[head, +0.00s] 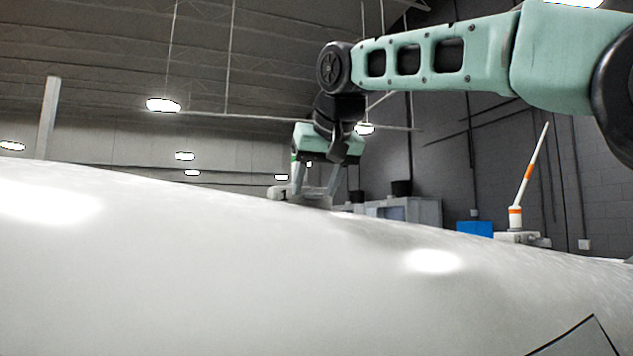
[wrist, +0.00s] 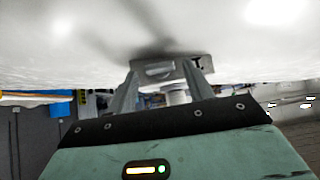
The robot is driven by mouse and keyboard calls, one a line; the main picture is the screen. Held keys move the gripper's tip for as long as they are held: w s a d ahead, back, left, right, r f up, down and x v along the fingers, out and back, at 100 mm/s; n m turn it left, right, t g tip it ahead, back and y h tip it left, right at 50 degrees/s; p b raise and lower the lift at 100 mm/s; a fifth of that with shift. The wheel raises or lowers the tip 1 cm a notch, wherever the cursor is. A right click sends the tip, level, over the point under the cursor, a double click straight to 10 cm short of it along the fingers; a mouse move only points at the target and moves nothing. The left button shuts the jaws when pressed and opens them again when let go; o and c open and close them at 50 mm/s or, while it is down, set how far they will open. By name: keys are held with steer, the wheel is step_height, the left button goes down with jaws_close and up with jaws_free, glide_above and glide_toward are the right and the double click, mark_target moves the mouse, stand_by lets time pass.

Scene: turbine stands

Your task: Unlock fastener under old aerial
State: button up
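A white and orange striped aerial (head: 528,180) stands tilted to the right on a pale base (head: 515,237) at the right of the head view. A low grey-white block (head: 285,194) sits on the far edge of the white curved surface. My gripper (head: 314,194) points down at this block, fingers spread. In the wrist view, my gripper (wrist: 160,69) has its fingertips either side of a rounded part of the block (wrist: 158,71). A pale cylinder (wrist: 176,97) shows between the fingers. I cannot tell whether they touch anything, or which part is the fastener.
The white curved surface (head: 220,270) fills the lower head view and is mostly bare. A blue box (head: 475,228) and grey cabinets (head: 410,210) stand beyond its edge. A pale post (head: 47,118) rises at the left. A dark-edged panel (head: 580,340) shows at lower right.

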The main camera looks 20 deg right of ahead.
steer(key=c, duration=0.7)
steer(key=shift+a+n+h+p, duration=0.3)
steer(key=shift+n+h+p, duration=0.1)
steer(key=shift+h, duration=0.3)
steer(key=shift+c, duration=0.2)
steer(key=shift+a+n+h, duration=0.2)
steer(key=shift+n+h, duration=0.4)
steer(key=shift+h, duration=0.5)
steer(key=o, duration=1)
steer(key=shift+s, duration=0.1)
steer(key=v, duration=1.7)
steer(key=shift+s, duration=0.2)
